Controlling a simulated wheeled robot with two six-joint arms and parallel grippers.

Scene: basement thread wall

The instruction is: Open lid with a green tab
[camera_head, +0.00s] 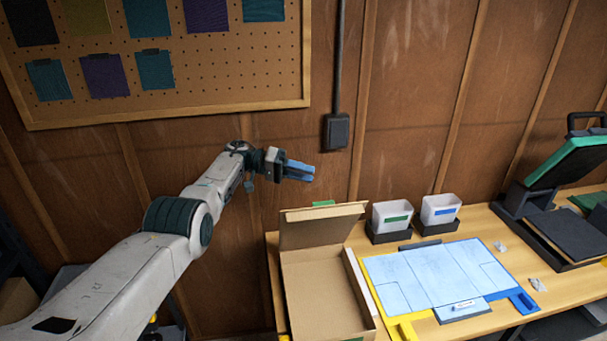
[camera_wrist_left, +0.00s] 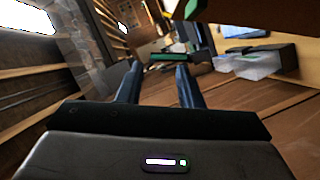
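A cardboard box (camera_head: 322,290) stands on the table with its lid (camera_head: 318,232) raised at the back, so its inside shows. A green tab (camera_head: 323,203) sits on the lid's upper edge. My left gripper (camera_head: 300,172) is above and slightly left of the tab, apart from the lid. In the left wrist view, the fingers of my left gripper (camera_wrist_left: 159,72) are apart with nothing held between them. A green strip, seemingly the tab (camera_wrist_left: 169,57), shows beyond the fingertips. My right gripper is not in view.
Two white bins (camera_head: 391,216) (camera_head: 439,210) stand right of the lid. A light-blue board (camera_head: 432,277) lies right of the box. A green-topped press (camera_head: 566,162) stands at the far right. A pegboard (camera_head: 220,60) and a dark wall box (camera_head: 337,132) are on the wall behind.

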